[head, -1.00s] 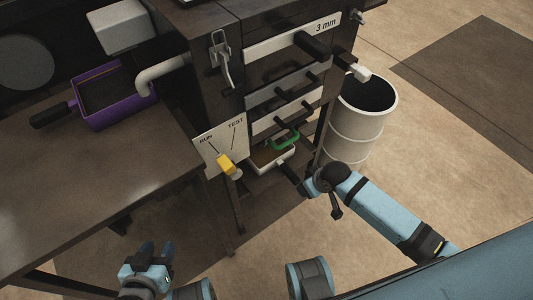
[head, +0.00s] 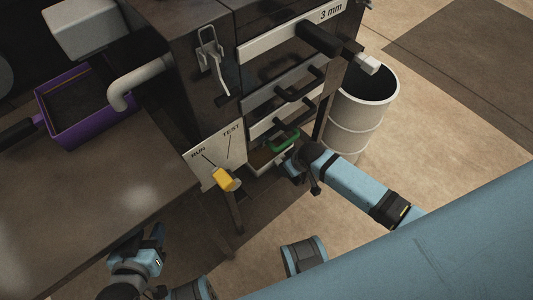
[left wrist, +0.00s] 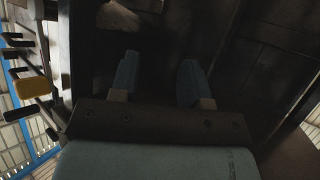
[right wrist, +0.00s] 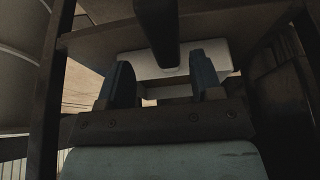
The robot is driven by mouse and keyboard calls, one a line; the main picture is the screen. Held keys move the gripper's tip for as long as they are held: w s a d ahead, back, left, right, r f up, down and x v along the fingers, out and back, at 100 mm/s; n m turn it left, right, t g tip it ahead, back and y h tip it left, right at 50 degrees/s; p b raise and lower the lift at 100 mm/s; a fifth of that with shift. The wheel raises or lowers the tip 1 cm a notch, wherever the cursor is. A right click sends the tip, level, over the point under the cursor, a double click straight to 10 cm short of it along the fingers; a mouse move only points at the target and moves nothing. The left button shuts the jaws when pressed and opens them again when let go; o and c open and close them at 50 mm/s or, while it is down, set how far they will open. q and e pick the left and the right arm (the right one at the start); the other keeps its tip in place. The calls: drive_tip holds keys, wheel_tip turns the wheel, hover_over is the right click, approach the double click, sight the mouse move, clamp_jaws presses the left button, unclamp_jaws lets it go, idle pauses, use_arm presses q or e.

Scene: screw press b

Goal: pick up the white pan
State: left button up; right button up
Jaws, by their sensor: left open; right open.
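The white pan (head: 259,161) sits low in the press, under the green handle (head: 284,141). My right gripper (head: 291,163) is in front of it and hides part of it and its handle. In the right wrist view the pan's white wall (right wrist: 215,53) lies beyond the open fingers (right wrist: 161,80). Its dark handle (right wrist: 157,30) points toward the camera, lined up between the fingers, with a gap on each side. My left gripper (head: 149,240) is open and empty beside the table's front edge, well apart from the pan; its fingers also show in the left wrist view (left wrist: 158,75).
The press front has several drawers with black handles and a lever (head: 375,65) sticking out. A yellow-knobbed RUN/TEST switch (head: 223,179) is left of the pan. A grey barrel (head: 355,125) stands right. A purple pan (head: 92,127) rests under a pipe on the table (head: 80,210).

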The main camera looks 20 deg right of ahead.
drive_tip(key=b+x, duration=0.1)
drive_tip(key=x, duration=0.1)
drive_tip(key=b+x, duration=0.1)
drive_tip(key=x, duration=0.1)
drive_tip(key=shift+a+r, duration=0.1)
drive_tip(key=shift+a, duration=0.3)
drive_tip(key=shift+w+f, duration=0.2)
drive_tip(key=shift+f, duration=0.45)
drive_tip(key=c, duration=1.1)
use_arm(q)
drive_tip(key=shift+w+d+r+t+h, duration=0.3)
drive_tip(key=shift+w+d+r+t, duration=0.2)
drive_tip(key=shift+w+r, duration=0.1)
use_arm(e)
clamp_jaws()
drive_tip(key=shift+r, duration=0.1)
use_arm(q)
drive_tip(key=shift+s, duration=0.1)
use_arm(e)
drive_tip(key=shift+r, duration=0.1)
